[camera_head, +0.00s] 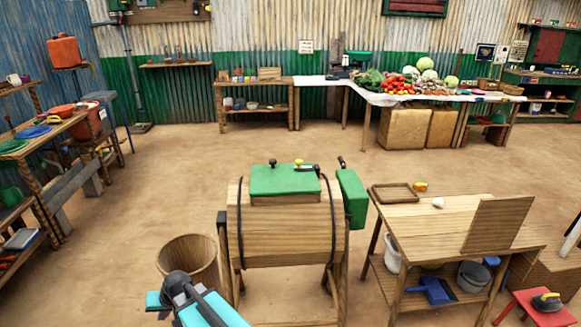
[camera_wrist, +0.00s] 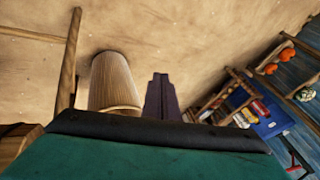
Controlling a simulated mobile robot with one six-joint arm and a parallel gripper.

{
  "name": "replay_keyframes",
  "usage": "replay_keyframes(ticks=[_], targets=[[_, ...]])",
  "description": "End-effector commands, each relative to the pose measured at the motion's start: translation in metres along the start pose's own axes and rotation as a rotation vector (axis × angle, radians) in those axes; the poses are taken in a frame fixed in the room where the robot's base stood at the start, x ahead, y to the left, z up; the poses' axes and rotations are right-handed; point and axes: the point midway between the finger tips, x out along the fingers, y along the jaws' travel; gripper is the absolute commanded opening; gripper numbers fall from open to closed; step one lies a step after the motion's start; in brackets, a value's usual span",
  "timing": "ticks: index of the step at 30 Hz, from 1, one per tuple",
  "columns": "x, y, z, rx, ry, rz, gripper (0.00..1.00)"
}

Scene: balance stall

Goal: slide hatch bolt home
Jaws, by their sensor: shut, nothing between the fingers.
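The green hatch (camera_head: 270,183) lies on top of a wooden barrel-like drum (camera_head: 285,235) on a stand, in the middle of the head view. Small dark fittings sit on the hatch with a yellow knob (camera_head: 298,162). A dark bar (camera_head: 307,169) beside the yellow knob looks like the bolt; its exact position is too small to tell. My gripper (camera_wrist: 160,78) shows in the wrist view as two dark fingers pressed together, empty. It points at the floor near the basket, away from the hatch. In the head view my arm is low, left of the drum.
A woven basket (camera_head: 190,258) stands on the floor left of the drum, close to my arm; it also shows in the wrist view (camera_wrist: 115,85). A green box (camera_head: 352,197) is at the drum's right end. A wooden table (camera_head: 420,226) stands to the right. Open floor lies behind.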

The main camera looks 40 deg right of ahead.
Motion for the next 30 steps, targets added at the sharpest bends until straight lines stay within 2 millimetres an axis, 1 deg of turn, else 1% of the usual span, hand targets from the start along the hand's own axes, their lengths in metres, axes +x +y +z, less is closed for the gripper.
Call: replay_keyframes(ticks=[1, 2, 3, 5, 6, 10, 11, 12, 14, 15, 17, 18, 21, 23, 24, 26, 27, 29, 30], targets=[[-0.004, -0.011, -0.026, 0.066, 0.063, -0.046, 0.00], [-0.007, -0.017, -0.041, 0.109, 0.099, -0.076, 0.00], [-0.012, -0.025, -0.060, 0.167, 0.146, -0.115, 0.00], [-0.020, -0.034, -0.087, 0.256, 0.215, -0.175, 0.00], [-0.027, -0.038, -0.106, 0.316, 0.260, -0.215, 0.00], [-0.053, -0.047, -0.164, 0.515, 0.400, -0.346, 0.00], [-0.059, -0.048, -0.177, 0.561, 0.431, -0.376, 0.00], [-0.069, -0.048, -0.195, 0.624, 0.473, -0.417, 0.00], [-0.085, -0.045, -0.220, 0.719, 0.534, -0.480, 0.00], [-0.095, -0.043, -0.236, 0.781, 0.573, -0.522, 0.00], [-0.112, -0.037, -0.259, 0.876, 0.632, -0.586, 0.00], [-0.123, -0.032, -0.274, 0.939, 0.669, -0.628, 0.00], [-0.154, -0.015, -0.308, 1.096, 0.767, -0.737, 0.00], [-0.172, -0.002, -0.326, 1.191, 0.823, -0.802, 0.00], [-0.185, 0.008, -0.337, 1.254, 0.862, -0.847, 0.00], [-0.204, 0.024, -0.352, 1.347, 0.919, -0.914, 0.00], [-0.216, 0.035, -0.360, 1.409, 0.956, -0.960, 0.00], [-0.233, 0.053, -0.372, 1.501, 1.013, -1.027, 0.00], [-0.245, 0.066, -0.378, 1.562, 1.050, -1.073, 0.00]])
